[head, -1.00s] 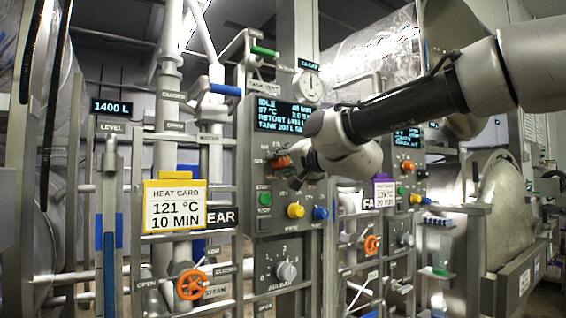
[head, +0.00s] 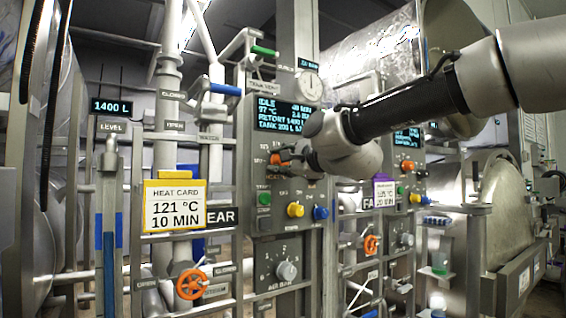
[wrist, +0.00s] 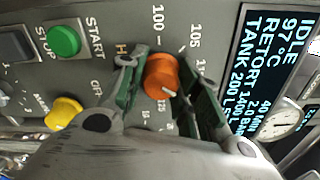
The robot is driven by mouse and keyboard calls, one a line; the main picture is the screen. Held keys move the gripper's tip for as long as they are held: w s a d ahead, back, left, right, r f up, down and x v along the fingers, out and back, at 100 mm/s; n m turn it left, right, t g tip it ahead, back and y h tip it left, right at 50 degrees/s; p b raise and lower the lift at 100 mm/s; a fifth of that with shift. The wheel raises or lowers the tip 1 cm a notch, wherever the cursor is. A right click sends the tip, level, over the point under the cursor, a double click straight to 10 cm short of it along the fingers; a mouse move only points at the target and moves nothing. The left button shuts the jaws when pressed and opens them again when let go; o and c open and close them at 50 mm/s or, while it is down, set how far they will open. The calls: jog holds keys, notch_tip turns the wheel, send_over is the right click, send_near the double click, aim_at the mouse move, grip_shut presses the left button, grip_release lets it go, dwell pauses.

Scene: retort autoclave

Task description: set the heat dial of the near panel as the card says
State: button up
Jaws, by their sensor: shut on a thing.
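The heat card (head: 175,206), yellow with a white face, reads 121 °C and 10 MIN. The near panel (head: 272,222) is at the middle. Its heat dial is the orange knob (wrist: 161,74), also partly seen in the head view (head: 276,159). Marks 100 and 105 show beside the knob in the wrist view; other marks are partly hidden by the fingers. A pale pointer mark on the knob is on its lower right side there. My gripper (wrist: 160,92) is shut on the knob, one finger on each side. The panel's display (wrist: 262,80) reads IDLE and 97 °C.
Close to the dial are a green START button (wrist: 64,41) and a yellow knob (wrist: 66,110). A blue knob (head: 320,213) and a grey dial (head: 287,271) are lower on the panel. An orange valve wheel (head: 191,284) is below the card. The far panel stands behind my arm.

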jog(key=shift+f+m, duration=0.1)
jog(key=shift+m, duration=0.9)
jog(key=o, duration=1)
jog(key=shift+s+d, duration=0.1)
jog(key=v, duration=1.1)
jog(key=shift+s+d, duration=0.25)
jog(key=shift+s, duration=0.05)
